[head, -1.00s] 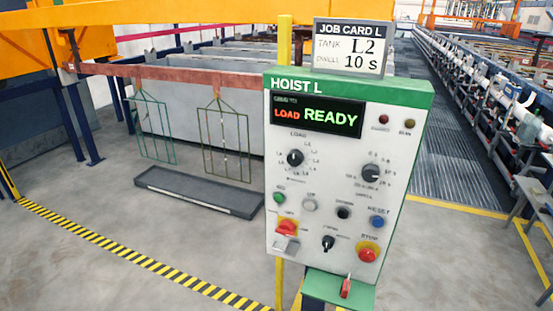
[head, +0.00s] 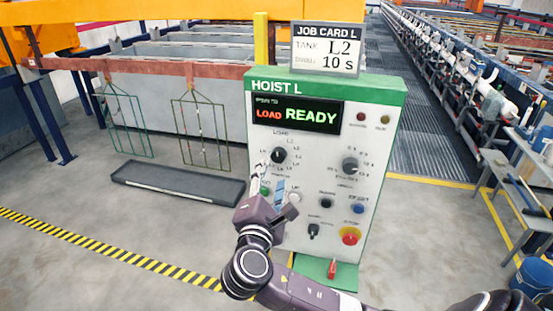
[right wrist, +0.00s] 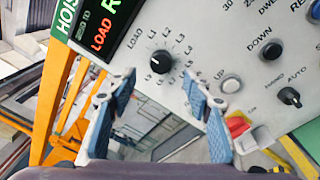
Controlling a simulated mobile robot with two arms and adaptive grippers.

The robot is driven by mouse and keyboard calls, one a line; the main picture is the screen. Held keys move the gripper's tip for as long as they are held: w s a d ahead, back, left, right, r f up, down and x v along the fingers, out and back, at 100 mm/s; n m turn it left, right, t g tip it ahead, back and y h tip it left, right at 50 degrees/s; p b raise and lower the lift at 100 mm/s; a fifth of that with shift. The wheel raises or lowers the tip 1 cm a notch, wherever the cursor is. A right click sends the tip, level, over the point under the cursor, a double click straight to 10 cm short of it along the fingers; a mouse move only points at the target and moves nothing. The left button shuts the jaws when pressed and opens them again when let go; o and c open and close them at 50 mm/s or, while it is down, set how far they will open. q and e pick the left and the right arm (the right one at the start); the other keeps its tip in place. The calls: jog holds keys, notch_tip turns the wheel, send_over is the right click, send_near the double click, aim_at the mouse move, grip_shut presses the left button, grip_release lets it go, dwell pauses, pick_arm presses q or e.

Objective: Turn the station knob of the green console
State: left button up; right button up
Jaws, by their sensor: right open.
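The green-topped console (head: 325,160), marked HOIST L, stands upright in the middle of the head view. Its station knob (head: 279,155) is a black round knob on the left of the panel, ringed by LOAD and L labels. In the right wrist view the knob (right wrist: 160,62) is in plain sight; its exact pointer setting is hard to read. My right gripper (head: 271,184) is open and empty, just below the knob in the picture. In the right wrist view its blue-padded fingers (right wrist: 158,85) are spread below the knob, apart from it. My left gripper is not in view.
The display (head: 297,115) reads LOAD READY. The job card (head: 327,49) reads tank L2, 10 s. A dwell knob (head: 350,166), several buttons and a red stop button (head: 350,236) share the panel. Hanging racks (head: 202,132) and a grey tray (head: 178,187) are left.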

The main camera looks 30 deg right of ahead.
aim_at(278, 158)
jog(key=p+x, duration=0.2)
jog(key=x, duration=0.4)
jog(key=shift+w+d, duration=0.2)
jog(key=shift+w+d+f, duration=0.1)
jog(key=shift+w+d, duration=0.1)
jog(key=shift+w, duration=0.05)
jog(key=shift+c, duration=0.5)
jog(key=shift+f, duration=0.1)
jog(key=c, duration=1)
